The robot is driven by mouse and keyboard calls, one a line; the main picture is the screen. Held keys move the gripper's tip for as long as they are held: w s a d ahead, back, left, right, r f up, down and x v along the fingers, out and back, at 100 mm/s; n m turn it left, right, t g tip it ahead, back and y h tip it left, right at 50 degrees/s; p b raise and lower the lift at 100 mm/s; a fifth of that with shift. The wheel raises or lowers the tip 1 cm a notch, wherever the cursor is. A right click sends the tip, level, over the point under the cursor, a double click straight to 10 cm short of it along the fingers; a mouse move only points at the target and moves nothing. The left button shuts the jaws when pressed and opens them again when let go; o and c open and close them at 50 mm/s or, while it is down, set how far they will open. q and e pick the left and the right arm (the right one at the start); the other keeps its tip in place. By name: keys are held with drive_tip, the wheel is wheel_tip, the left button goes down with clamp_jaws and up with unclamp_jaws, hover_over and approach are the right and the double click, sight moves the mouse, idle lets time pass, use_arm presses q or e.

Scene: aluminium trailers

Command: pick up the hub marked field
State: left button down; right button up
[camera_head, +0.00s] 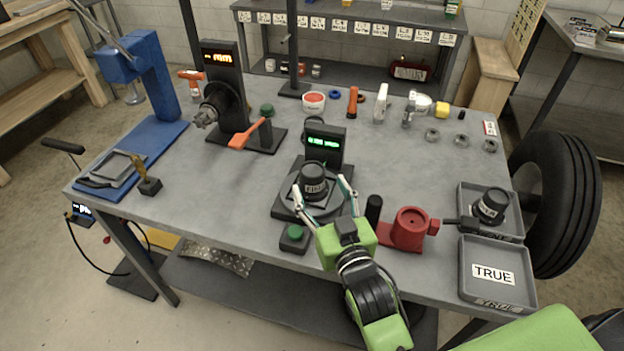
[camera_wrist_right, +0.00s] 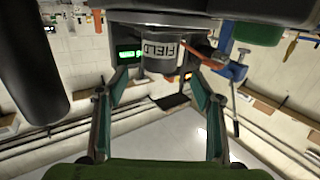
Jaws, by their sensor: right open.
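The dark hub marked FIELD (camera_head: 314,178) stands upright on a round grey plate (camera_head: 290,211) in front of a small box with a green display (camera_head: 324,143). Its white label also shows in the right wrist view, where the hub (camera_wrist_right: 160,58) appears upside down. My right gripper (camera_head: 321,190) is open, with one finger on each side of the hub. In the right wrist view the fingers (camera_wrist_right: 158,82) show gaps to the hub, so it is not gripped. A second dark hub (camera_head: 491,204) sits in a grey tray at the right. My left gripper is out of view.
A red fixture (camera_head: 409,229) and a black upright handle (camera_head: 374,209) stand right of my gripper. A green button box (camera_head: 294,238) is at its left. A tray marked TRUE (camera_head: 495,292) lies at the right edge. A blue press (camera_head: 150,75) stands far left.

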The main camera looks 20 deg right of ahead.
sight(312, 170)
drive_tip(key=w, duration=0.3)
drive_tip(key=shift+r+p, duration=0.15)
drive_tip(key=shift+p, duration=0.15)
drive_tip(key=w, duration=0.3)
drive_tip(key=shift+w+d+p, duration=0.1)
drive_tip(key=shift+w+p, duration=0.15)
drive_tip(key=shift+p, duration=0.15)
drive_tip(key=shift+w+f, duration=0.2)
drive_tip(key=shift+c, duration=0.9)
drive_tip(key=c, duration=1.3)
drive_tip(key=shift+r, duration=0.2)
clamp_jaws()
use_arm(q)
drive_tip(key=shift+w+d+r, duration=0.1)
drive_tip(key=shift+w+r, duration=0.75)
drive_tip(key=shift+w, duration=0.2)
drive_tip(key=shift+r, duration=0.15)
use_arm(e)
drive_tip(key=shift+r, duration=0.1)
